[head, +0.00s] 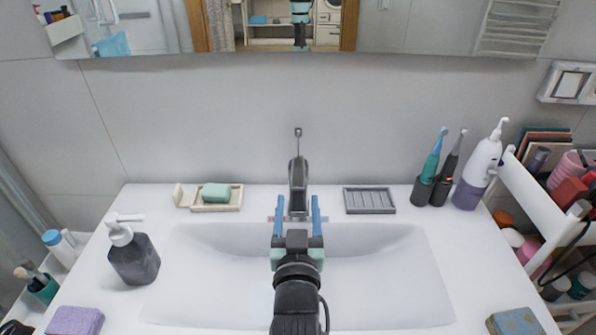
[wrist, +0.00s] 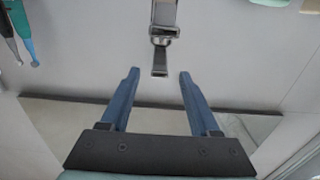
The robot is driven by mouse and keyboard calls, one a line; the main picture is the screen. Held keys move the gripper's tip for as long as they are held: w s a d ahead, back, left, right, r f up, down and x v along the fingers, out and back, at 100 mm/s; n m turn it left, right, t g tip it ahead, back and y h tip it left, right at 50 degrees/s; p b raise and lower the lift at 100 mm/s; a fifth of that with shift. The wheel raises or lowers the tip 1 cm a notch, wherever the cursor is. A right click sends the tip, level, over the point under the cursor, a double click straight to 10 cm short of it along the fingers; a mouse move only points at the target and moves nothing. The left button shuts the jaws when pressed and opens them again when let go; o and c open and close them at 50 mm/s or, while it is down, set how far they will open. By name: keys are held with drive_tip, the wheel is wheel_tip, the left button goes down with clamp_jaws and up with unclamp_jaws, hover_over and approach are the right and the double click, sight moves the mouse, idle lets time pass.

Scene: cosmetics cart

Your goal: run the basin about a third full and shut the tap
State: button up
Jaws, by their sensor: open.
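The white basin (head: 390,275) is set in the counter, with my arm across its middle. I see no clear waterline in it, and its centre is hidden. The dark metal tap (head: 298,185) stands upright behind the basin, with a thin lever sticking up from its top. My gripper (head: 297,205) is open, its two blue fingers pointing at the tap. In the wrist view my gripper (wrist: 158,75) has the end of the tap (wrist: 160,55) just beyond and between its fingertips, apart from both. No stream of water shows; the space under the spout is hidden.
A green soap on a dish (head: 216,194) stands left of the tap, a grey tray (head: 369,200) right. A soap pump (head: 133,255) is at the left; toothbrushes (head: 432,170) and a white bottle (head: 480,170) are at the right. A mirror (head: 400,28) hangs behind.

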sight(298, 173)
drive_tip(key=w, duration=0.9)
drive_tip(key=shift+c, duration=0.3)
clamp_jaws()
idle(1.1)
